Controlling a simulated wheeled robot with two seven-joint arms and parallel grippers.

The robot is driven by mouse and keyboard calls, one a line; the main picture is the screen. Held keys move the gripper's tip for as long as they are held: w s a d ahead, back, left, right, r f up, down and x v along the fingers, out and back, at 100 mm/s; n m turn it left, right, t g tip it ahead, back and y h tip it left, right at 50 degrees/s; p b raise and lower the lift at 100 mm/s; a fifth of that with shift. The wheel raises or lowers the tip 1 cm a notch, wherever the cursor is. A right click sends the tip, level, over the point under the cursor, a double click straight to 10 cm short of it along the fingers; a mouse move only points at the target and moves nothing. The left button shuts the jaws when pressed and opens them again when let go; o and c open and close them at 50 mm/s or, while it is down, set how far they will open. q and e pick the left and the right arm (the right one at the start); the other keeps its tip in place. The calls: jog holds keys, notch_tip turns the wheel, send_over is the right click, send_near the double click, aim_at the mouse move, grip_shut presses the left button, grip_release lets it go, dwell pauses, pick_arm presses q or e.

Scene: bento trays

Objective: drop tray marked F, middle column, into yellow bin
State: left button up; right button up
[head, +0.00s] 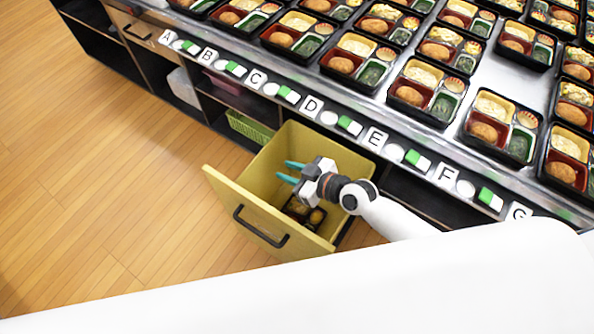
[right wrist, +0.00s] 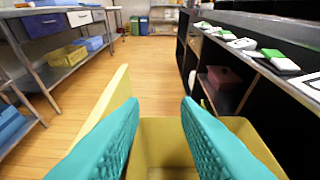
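The yellow bin (head: 235,195) is a pulled-out drawer below the counter in the head view. A dark tray (head: 318,226) with food lies low inside it, partly hidden by my right arm and the bin wall. My right gripper (head: 287,172) is above the bin opening, its teal fingers apart. In the right wrist view, my right gripper (right wrist: 160,110) shows nothing between its fingers, with the yellow bin (right wrist: 240,130) below. The white F label (head: 445,175) is on the counter edge. I cannot tell which tray belongs to F's middle column. My left gripper is out of view.
Rows of filled bento trays (head: 483,131) cover the counter, with a bare patch (head: 494,74) among them. Labels and green-white pieces line its edge. Dark open shelves (head: 185,88) lie below. The wooden floor (head: 90,180) at left is clear. A metal rack (right wrist: 60,85) shows in the right wrist view.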

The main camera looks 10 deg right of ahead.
jog(key=v, duration=1.2)
jog(key=shift+b, duration=0.35)
jog(key=shift+w, duration=0.1)
jog(key=d+f+m+h, duration=0.25)
jog(key=d+f, duration=0.25)
jog(key=f, duration=0.4)
jog(key=d+f+m+h, duration=0.1)
jog(key=d+f+h, duration=0.25)
jog(key=f, duration=0.55)
jog(key=s+d+f+m+g+h, duration=0.2)
jog(key=s+d+f, duration=0.25)
jog(key=f, duration=0.65)
jog(key=s+a+f+g, duration=0.1)
jog(key=s+f, duration=0.3)
jog(key=s, duration=0.4)
jog(key=s+a+f+m+g+h, duration=0.1)
jog(key=s+f+g, duration=0.2)
jog(key=s+f, duration=0.2)
jog(key=s+a+f+g, duration=0.1)
jog(key=s+f, duration=0.3)
jog(key=s, duration=0.8)
jog(key=shift+a+f+g, duration=0.35)
jog(key=shift+a+g, duration=0.05)
jog(key=shift+g, duration=0.4)
